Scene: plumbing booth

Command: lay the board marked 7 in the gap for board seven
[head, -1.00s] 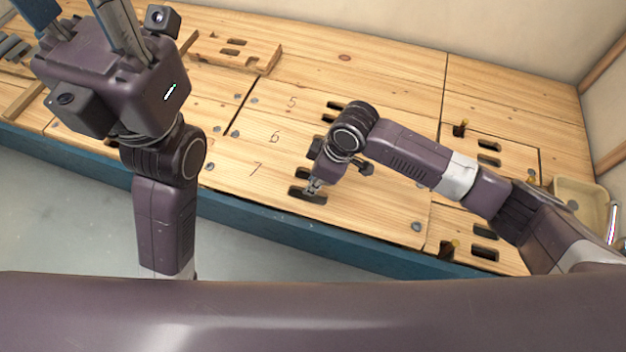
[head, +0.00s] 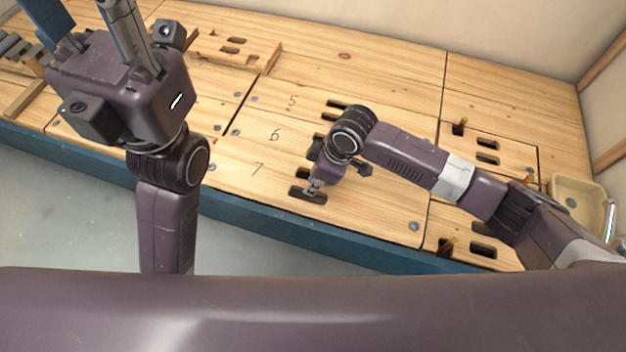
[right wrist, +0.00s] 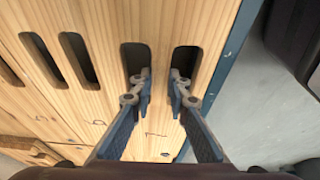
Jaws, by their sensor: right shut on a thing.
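The board marked 7 (head: 240,178) lies along the front of the wooden deck and looks level with the boards marked 5 and 6 behind it. Its number and two slots also show in the right wrist view (right wrist: 156,100). My right gripper (head: 312,190) is shut on this board: its fingers reach into the two slots and pinch the strip of wood between them (right wrist: 161,82). No open gap shows around the board, though my right arm hides part of it. My left gripper (head: 85,22) is raised at the upper left, fingers apart and empty, tips cut off.
A slotted wooden piece (head: 238,50) stands raised at the back left. Short brass-coloured pegs (head: 460,127) stand near slots at the right. A beige tray (head: 566,187) sits at the far right. The blue front edge (head: 290,227) borders the grey floor.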

